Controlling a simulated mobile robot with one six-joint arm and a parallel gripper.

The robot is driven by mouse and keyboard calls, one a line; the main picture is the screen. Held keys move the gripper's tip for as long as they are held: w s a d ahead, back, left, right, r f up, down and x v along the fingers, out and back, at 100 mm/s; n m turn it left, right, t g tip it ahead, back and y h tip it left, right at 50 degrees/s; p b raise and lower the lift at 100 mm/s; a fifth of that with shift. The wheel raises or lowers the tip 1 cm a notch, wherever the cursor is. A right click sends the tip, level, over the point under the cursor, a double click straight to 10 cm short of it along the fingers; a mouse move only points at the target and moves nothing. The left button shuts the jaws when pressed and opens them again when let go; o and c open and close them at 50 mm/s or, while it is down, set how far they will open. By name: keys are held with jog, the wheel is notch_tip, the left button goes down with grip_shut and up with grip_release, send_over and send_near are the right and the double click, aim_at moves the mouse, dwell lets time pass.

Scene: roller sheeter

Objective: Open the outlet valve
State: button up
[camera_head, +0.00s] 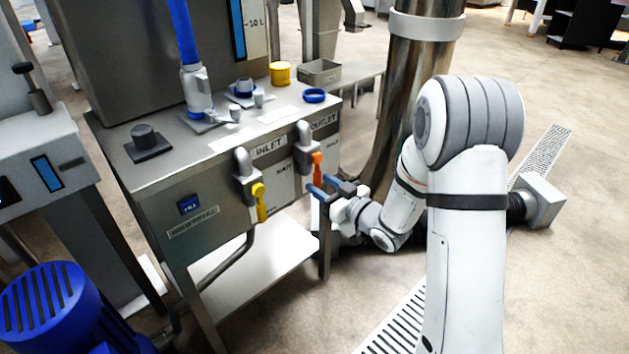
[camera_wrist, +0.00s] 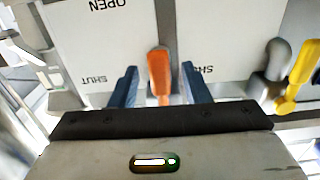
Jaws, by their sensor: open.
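The outlet valve has an orange handle (camera_head: 318,164) hanging down from a grey body (camera_head: 305,148) under the OUTLET label (camera_head: 324,122). In the wrist view the orange handle (camera_wrist: 159,70) is in the middle, with its end between the two blue fingers. I cannot tell whether either finger touches the handle.
The inlet valve with a yellow handle (camera_head: 260,200) is to the left; its yellow handle (camera_wrist: 303,70) shows at right in the wrist view. A blue ring (camera_head: 315,95), a yellow cup (camera_head: 280,73) and a grey tray (camera_head: 320,71) sit on the cabinet top. A steel column (camera_head: 405,90) stands behind my arm.

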jog(key=v, duration=0.5)
jog(key=shift+s+d+p, duration=0.15)
jog(key=shift+d+p, duration=0.05)
jog(key=shift+p, duration=0.2)
jog(key=s+d+r+m+g+h+p, duration=0.1)
jog(key=d+r+m+h+p, duration=0.1)
jog(key=d+r+h+p, duration=0.4)
jog(key=s+d+r+m+h+p, duration=0.1)
jog(key=r+h+p, duration=0.1)
jog(key=r+p, duration=0.45)
jog(key=d+r+m+g+h+p, duration=0.1)
jog(key=d+r+m+h+p, duration=0.2)
jog(key=r, duration=0.5)
jog(key=s+d+r+m+g+h+p, duration=0.1)
jog(key=s+r+g+p, duration=0.3)
jog(key=s+r+p, duration=0.3)
jog(key=s+d+r+m+g+h+p, duration=0.1)
jog(key=s+r+g+p, duration=0.3)
jog(key=s, duration=1.3)
notch_tip(320, 180, up, 7)
jog(key=m+p, duration=0.1)
jog(key=p, duration=0.2)
jog(key=shift+f+p, duration=0.25)
jog(key=shift+p, duration=0.1)
